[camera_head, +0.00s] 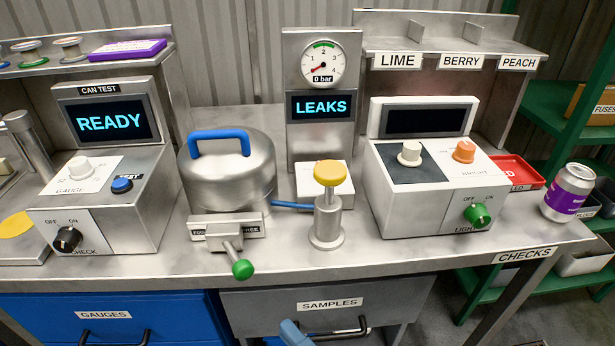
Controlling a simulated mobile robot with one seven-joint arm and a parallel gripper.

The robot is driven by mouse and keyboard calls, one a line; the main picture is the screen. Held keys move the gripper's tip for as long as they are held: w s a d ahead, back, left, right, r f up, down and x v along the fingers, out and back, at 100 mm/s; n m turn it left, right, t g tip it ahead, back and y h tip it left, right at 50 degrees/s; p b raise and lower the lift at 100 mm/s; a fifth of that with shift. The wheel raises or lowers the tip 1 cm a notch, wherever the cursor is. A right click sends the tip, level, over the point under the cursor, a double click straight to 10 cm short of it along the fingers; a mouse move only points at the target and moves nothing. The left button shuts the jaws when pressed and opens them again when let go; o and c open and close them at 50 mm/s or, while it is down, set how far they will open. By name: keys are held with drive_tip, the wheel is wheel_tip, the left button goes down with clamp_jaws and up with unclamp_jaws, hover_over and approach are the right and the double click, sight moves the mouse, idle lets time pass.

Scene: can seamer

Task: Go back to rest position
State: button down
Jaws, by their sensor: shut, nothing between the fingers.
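My gripper's fingers do not show clearly in the head view. A small blue rounded piece pokes up at the bottom edge, in front of the samples drawer (400,300); it may be part of my arm, but I cannot tell which part. A silver can with a purple label (568,192) stands upright at the right end of the steel bench (400,262). Nothing is seen touching it. The can tester (100,185) reads READY, and the leak display (321,106) reads LEAKS under a gauge (323,63) marked 0 bar.
A domed steel vessel with a blue handle (218,143) and green-tipped lever stands mid-bench. Beside it is a yellow-topped plunger (328,215). A white light box (430,180) and red tray (517,170) are to the right. The blue gauges drawer (110,318) is shut. Green shelving (560,90) stands at right.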

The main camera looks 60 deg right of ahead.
drive_tip(key=shift+s+b, duration=0.35)
drive_tip(key=shift+s, duration=0.3)
drive_tip(key=w+a+r+m+t+h, duration=0.1)
drive_tip(key=w+a+r+m+t, duration=0.15)
drive_tip(key=w+r+m, duration=0.5)
drive_tip(key=w+a+r+m+t+h, duration=0.15)
drive_tip(key=w+a+r, duration=0.25)
drive_tip(key=r, duration=0.7)
drive_tip(key=w+a+r+m+t, duration=0.25)
drive_tip(key=w+r+m, duration=0.35)
drive_tip(key=r, duration=0.3)
drive_tip(key=s+a+r+n+t+y+p, duration=0.1)
drive_tip(key=a+r+n+t+y, duration=0.35)
drive_tip(key=a+r+y, duration=0.8)
wheel_tip(320, 180, up, 20)
drive_tip(key=h+p, duration=0.2)
drive_tip(key=p, duration=1.5)
drive_tip(key=shift+a+r+m+h+p, duration=0.25)
drive_tip(key=shift+m+h+p, duration=0.1)
drive_tip(key=shift+h, duration=0.05)
